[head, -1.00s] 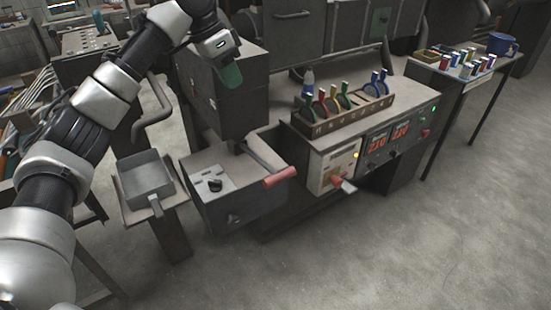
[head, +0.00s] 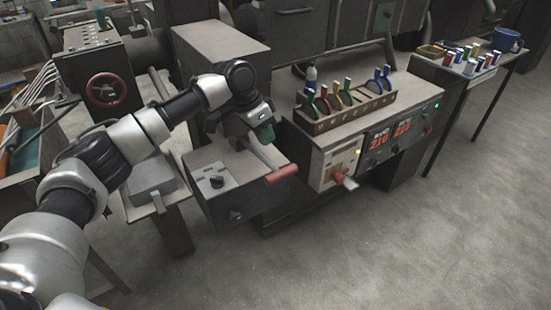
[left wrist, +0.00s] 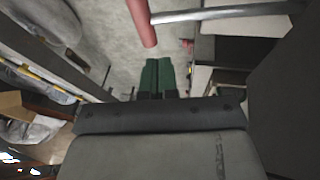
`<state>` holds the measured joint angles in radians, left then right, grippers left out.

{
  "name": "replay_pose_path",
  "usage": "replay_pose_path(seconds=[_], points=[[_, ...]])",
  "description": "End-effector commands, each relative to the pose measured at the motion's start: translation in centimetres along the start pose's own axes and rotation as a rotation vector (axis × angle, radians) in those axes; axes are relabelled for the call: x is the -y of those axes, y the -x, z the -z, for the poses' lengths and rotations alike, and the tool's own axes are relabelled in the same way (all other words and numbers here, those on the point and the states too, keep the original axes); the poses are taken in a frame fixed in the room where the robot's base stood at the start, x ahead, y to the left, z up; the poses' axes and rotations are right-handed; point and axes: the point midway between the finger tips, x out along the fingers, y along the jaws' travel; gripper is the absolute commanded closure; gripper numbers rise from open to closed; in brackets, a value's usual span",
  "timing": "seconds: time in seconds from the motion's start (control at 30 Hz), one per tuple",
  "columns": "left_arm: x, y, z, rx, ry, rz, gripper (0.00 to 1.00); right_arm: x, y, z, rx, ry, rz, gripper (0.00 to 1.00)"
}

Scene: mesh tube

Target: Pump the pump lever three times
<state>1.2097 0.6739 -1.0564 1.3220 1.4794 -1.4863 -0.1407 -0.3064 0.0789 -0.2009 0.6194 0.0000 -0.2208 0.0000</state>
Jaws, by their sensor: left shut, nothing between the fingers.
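The pump lever (head: 282,173) has a red grip on a grey metal rod and sticks out from the grey pump box (head: 225,186). In the left wrist view its red grip (left wrist: 142,22) and rod lie just beyond my fingertips. My left gripper (head: 266,134) has green fingers and is over the pump box, close above the lever's rod and left of the red grip. In the left wrist view the two green fingers (left wrist: 158,76) are together with nothing between them, apart from the lever. My right gripper is not in view.
Right of the lever is a control bench (head: 345,140) with a rack of coloured-handled tools and another red-tipped lever (head: 347,182). A red handwheel (head: 106,90) is behind my left arm. The floor in front is clear.

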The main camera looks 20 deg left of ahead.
Motion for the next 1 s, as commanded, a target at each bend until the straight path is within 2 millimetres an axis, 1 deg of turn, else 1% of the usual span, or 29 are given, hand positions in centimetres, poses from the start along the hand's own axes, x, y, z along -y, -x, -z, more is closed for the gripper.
replay_pose_path(seconds=[0.03,0.17,0.3,0.4,0.6,0.87,1.0], points=[[-0.1,-1.1,0.0,0.003,0.000,-0.002,1.00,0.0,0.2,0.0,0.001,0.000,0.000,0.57],[-0.1,-3.7,0.0,0.003,0.000,-0.002,1.00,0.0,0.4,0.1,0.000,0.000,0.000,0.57],[-1.0,-5.4,-0.6,0.003,-0.003,-0.001,1.00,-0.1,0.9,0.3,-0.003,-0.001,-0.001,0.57],[-1.4,-6.3,-0.8,0.002,-0.001,0.000,1.00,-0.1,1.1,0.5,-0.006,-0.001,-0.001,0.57],[-1.6,-6.9,-1.0,-0.001,-0.001,0.000,1.00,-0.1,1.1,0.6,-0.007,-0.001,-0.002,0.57],[-1.6,-7.0,-1.0,0.000,-0.001,0.001,1.00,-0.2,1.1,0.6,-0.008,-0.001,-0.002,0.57],[-1.8,-7.8,-1.3,0.008,-0.011,0.032,1.00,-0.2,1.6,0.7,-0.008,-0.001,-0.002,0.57]])
